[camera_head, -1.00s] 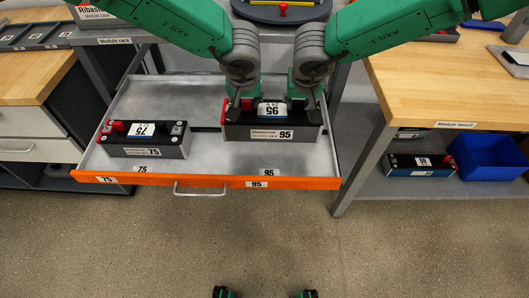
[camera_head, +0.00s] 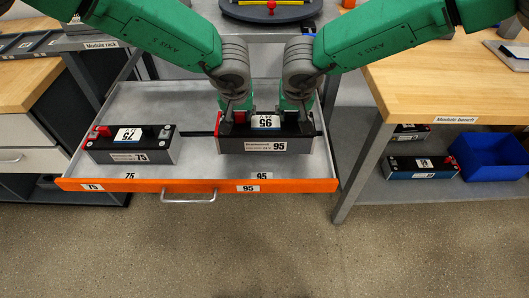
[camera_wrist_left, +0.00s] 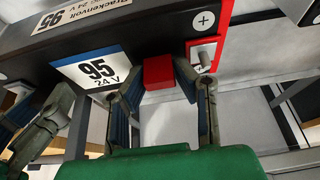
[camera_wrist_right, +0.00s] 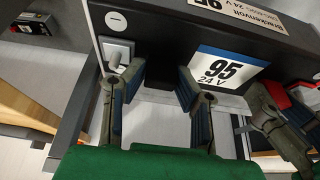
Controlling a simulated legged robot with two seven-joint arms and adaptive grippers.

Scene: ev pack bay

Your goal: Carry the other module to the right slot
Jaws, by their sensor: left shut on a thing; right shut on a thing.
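The module marked 95 (camera_head: 265,146), black over grey, is in the right half of the orange-fronted drawer tray (camera_head: 140,100), behind the 95 label on its front. I cannot tell whether its underside touches the tray. My left gripper (camera_head: 236,113) is shut on its red-terminal end; the left wrist view shows the fingers at a red block (camera_wrist_left: 158,72). My right gripper (camera_head: 294,112) is shut on its other end, whose pale terminal (camera_wrist_right: 117,55) shows in the right wrist view. The module marked 75 (camera_head: 155,150) sits in the tray's left half, apart from both grippers.
A wooden module bench (camera_head: 440,85) stands at the right. Its lower shelf holds a blue-sided module (camera_head: 422,168) and a blue bin (camera_head: 490,157). A module rack (camera_head: 90,42) stands at the left. The floor in front of the drawer is clear.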

